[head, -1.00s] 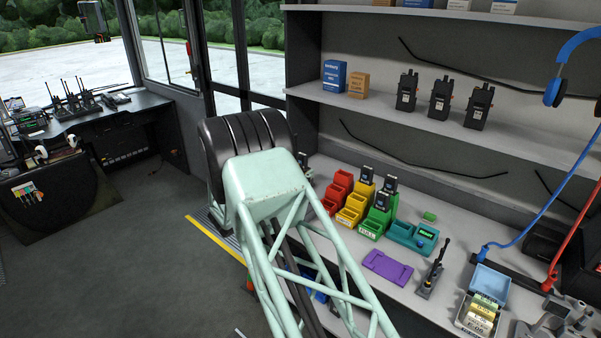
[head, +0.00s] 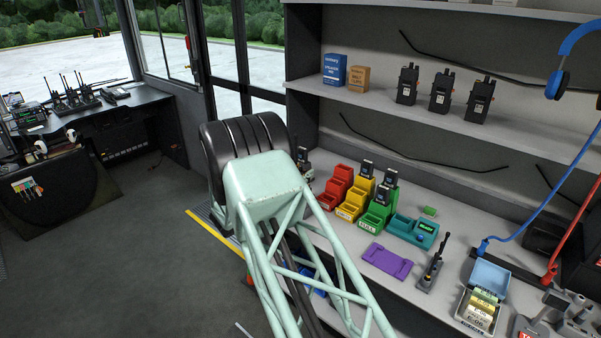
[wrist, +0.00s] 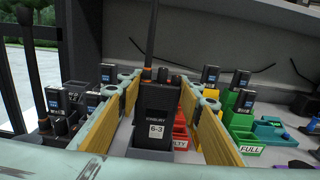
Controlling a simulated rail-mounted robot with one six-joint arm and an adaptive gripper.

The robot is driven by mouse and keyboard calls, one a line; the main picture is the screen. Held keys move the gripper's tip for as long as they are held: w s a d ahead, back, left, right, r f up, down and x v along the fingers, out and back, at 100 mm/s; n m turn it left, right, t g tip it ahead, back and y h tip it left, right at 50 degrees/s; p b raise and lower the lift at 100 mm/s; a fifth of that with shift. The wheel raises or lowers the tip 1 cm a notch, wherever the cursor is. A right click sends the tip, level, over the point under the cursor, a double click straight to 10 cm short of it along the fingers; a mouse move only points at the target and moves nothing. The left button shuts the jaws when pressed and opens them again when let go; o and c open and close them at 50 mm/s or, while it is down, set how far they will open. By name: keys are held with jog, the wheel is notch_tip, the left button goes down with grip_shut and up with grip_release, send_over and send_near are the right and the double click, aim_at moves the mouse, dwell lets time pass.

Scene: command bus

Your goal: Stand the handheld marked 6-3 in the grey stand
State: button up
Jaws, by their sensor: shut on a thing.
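The handheld marked 6-3 (wrist: 157,108), black with a long antenna and orange knobs, stands upright between the yellow-padded fingers of my gripper (wrist: 157,122) in the wrist view. My gripper is shut on it. A dark grey block (wrist: 140,153) shows just below and behind the handheld; it may be the grey stand, but I cannot tell whether the two touch. In the head view my own arm hides the gripper and the held handheld.
Red (head: 330,189), yellow (head: 353,203) and green (head: 376,217) stepped holders stand on the counter, some with handhelds. Other handhelds (wrist: 70,100) crowd the left finger.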

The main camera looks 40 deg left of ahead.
jog(key=shift+f+b, duration=0.65)
jog(key=shift+f, duration=0.15)
dwell(1.0)
jog(key=o, duration=1.3)
jog(key=shift+c, duration=0.2)
jog(key=shift+f, duration=0.1)
jog(key=s, duration=1.2)
